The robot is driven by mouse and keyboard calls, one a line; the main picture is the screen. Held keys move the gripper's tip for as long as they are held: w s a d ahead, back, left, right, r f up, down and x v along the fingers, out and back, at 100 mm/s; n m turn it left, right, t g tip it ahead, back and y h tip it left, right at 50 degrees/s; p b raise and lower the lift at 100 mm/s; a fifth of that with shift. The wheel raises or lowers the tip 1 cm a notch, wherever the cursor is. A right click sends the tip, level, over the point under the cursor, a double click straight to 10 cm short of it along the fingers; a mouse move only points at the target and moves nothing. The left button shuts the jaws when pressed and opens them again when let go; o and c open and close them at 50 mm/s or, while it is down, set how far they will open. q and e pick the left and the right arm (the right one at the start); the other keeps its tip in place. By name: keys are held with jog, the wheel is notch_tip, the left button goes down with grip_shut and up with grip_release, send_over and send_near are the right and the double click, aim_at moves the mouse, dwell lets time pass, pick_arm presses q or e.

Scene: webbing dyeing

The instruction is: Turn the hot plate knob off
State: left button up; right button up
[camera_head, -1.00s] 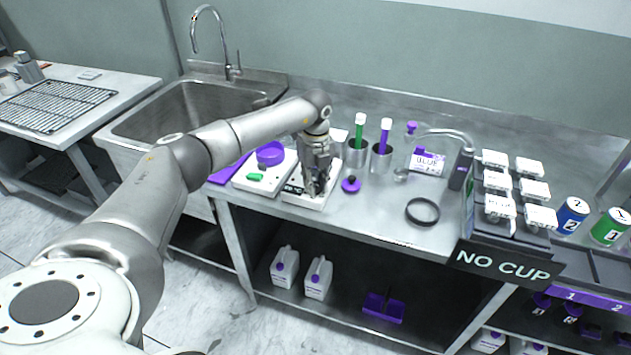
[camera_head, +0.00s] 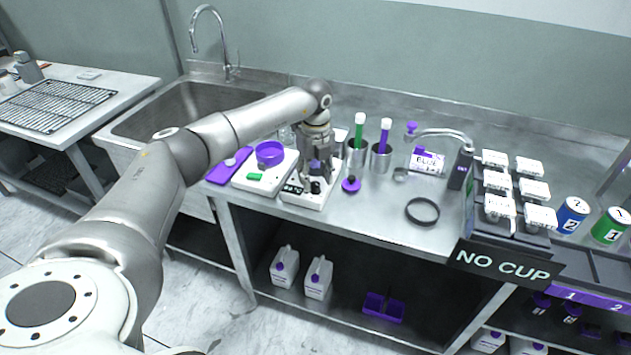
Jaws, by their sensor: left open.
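The hot plate (camera_head: 297,199) is a white flat unit with a dark front panel, standing near the front edge of the steel counter. A small dark knob (camera_head: 315,187) shows at its front, just below my gripper. My left gripper (camera_head: 317,178) points down over the hot plate with its fingers apart. It covers most of the plate's top. I cannot tell whether the fingers touch the knob. My right gripper is not in view.
A white scale with a purple bowl (camera_head: 270,153) stands left of the hot plate. A purple stopper (camera_head: 351,184), metal cups (camera_head: 381,160) with green and purple tubes, and a black ring (camera_head: 422,211) stand to the right. The sink (camera_head: 190,110) is at the left.

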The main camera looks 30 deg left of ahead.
aim_at(315, 183)
pick_arm(q)
notch_tip(315, 183, up, 10)
jog(key=shift+f, duration=0.15)
dwell(0.5)
